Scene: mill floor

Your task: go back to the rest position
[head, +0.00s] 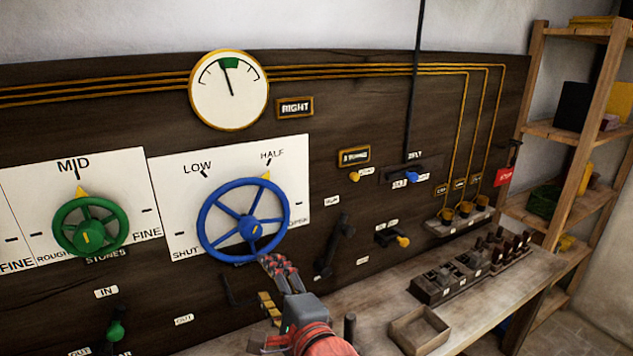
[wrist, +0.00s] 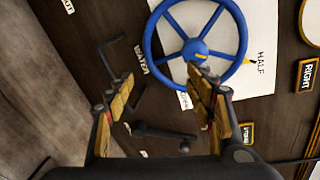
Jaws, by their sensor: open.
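My gripper (head: 268,262) is at the lower rim of the blue handwheel (head: 243,220) in the head view. In the wrist view my gripper (wrist: 158,82) has its two fingers spread apart with nothing between them. The blue wheel (wrist: 200,50) lies beyond the fingers there, and the right fingertip overlaps its lower part in the picture. I cannot tell whether that finger touches the wheel. The wheel's yellow pointer is near the HALF mark on its white plate (head: 170,190).
A green handwheel (head: 90,226) is at the left, its pointer at MID. A gauge (head: 229,90) is above. A bench (head: 375,325) with an open wooden box (head: 420,332) and a block of dark pegs (head: 470,270) juts out below the panel. Shelves (head: 570,130) stand at the right.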

